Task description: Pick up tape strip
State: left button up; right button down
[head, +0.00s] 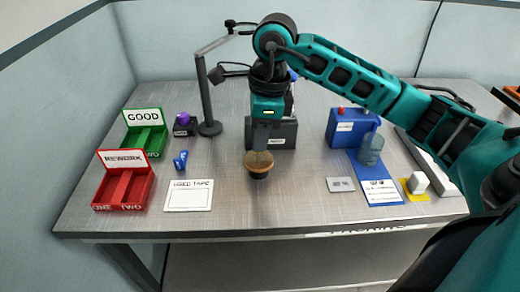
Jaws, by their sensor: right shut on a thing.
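My right gripper (262,149) points straight down at the middle of the table, its fingers shut over a small round brown bowl-like thing (258,173) with a tan top and a dark lower part. The fingertips reach its tan top. A small tan piece there looks like the tape strip (261,158), but it is too small to make out clearly. Whether the bowl-like thing touches the table I cannot tell. A white mat marked USED TAPE (188,200) lies bare to the left of it. My left gripper is not in view.
A red REWORK tray (124,188), green GOOD tray (145,138) and small blue thing (180,160) are at left. Right are a blue box (345,128), clear jar (370,150), grey plate (340,184) and white block (418,182).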

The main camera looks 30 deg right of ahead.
notch_tip(320, 180, up, 15)
jog(key=p, duration=0.1)
dwell(3.2)
